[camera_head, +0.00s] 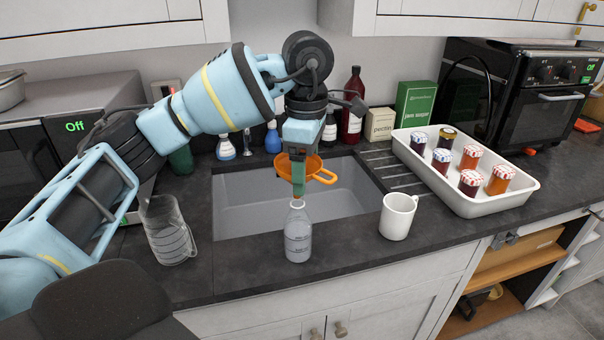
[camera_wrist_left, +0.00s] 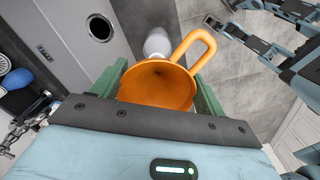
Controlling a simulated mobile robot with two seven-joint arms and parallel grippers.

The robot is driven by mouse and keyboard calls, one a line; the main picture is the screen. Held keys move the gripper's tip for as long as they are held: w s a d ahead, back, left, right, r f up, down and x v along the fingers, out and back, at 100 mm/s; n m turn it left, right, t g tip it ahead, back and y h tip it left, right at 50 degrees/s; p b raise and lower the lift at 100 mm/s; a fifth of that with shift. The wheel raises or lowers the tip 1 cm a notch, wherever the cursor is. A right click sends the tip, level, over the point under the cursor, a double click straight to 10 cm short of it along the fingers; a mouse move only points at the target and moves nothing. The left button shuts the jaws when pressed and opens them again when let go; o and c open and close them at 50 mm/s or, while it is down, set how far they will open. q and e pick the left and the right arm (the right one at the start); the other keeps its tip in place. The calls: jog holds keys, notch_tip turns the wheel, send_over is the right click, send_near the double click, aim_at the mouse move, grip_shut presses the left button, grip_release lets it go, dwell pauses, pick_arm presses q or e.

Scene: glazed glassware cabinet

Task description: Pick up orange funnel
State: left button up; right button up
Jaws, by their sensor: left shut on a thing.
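The orange funnel (camera_head: 321,171) is between the fingers of my left gripper (camera_head: 298,185), which is shut on it. In the left wrist view the funnel (camera_wrist_left: 158,88) shows its open bowl between two green fingers, its loop handle pointing up and right. The clear bottle (camera_head: 298,237) stands on the counter just below the gripper in the picture.
A glass jug (camera_head: 168,232) stands left of the bottle, and a white mug (camera_head: 397,217) stands to its right. The sink (camera_head: 240,203) lies behind. A white tray (camera_head: 500,204) with several jars is at the right. Bottles and boxes line the back wall.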

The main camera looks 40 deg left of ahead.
pick_arm(q)
jog(key=s+d+r+p, duration=0.1)
jog(key=s+d, duration=0.2)
jog(key=s, duration=0.4)
jog(key=s+d+r+p, duration=0.1)
jog(key=s+d+p, duration=0.1)
jog(key=s, duration=0.5)
jog(key=shift+s+d, duration=0.35)
jog(key=shift+d, duration=0.45)
pick_arm(e)
jog(key=shift+t, duration=0.6)
jog(key=w+r, duration=0.2)
jog(key=r, duration=0.1)
jog(key=w+r, duration=0.1)
jog(key=shift+w+d+r, duration=0.25)
jog(key=shift+w+d, duration=0.1)
jog(key=shift+d, duration=0.05)
